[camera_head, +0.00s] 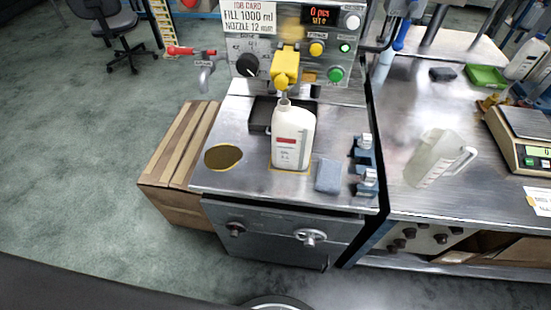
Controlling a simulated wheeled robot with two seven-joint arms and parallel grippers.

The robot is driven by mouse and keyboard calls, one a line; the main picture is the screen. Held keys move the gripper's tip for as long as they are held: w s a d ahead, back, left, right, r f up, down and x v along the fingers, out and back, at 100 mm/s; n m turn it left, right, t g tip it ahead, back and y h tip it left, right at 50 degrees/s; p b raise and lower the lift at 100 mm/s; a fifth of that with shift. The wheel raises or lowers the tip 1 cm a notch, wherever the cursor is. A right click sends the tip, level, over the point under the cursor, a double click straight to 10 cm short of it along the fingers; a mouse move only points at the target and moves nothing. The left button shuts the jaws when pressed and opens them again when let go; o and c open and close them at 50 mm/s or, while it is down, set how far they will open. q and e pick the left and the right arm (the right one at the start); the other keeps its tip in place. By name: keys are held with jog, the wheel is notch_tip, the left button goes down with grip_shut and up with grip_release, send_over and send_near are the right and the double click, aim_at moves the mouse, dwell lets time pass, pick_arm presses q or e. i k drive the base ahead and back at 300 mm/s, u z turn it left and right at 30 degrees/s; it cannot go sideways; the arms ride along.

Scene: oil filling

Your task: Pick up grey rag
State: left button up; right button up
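A blue-grey folded rag (327,176) lies flat on the steel top of the filling station (240,185), near its front edge. It lies just right of a white bottle (293,138) with a red label and left of a blue clamp-like fixture (363,165). A smaller dark grey block or cloth (443,74) lies on the right-hand steel bench; I cannot tell which. Neither of my grippers shows in this view.
The bottle stands under a yellow nozzle (285,68). A clear jug (438,158), a scale (520,138) and a green tray (486,77) are on the right bench.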

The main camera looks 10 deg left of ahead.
aim_at(329, 174)
jog(key=z, duration=2)
jog(key=k, duration=1.15)
jog(key=u, duration=2)
jog(key=i, duration=0.5)
jog(key=u, duration=0.05)
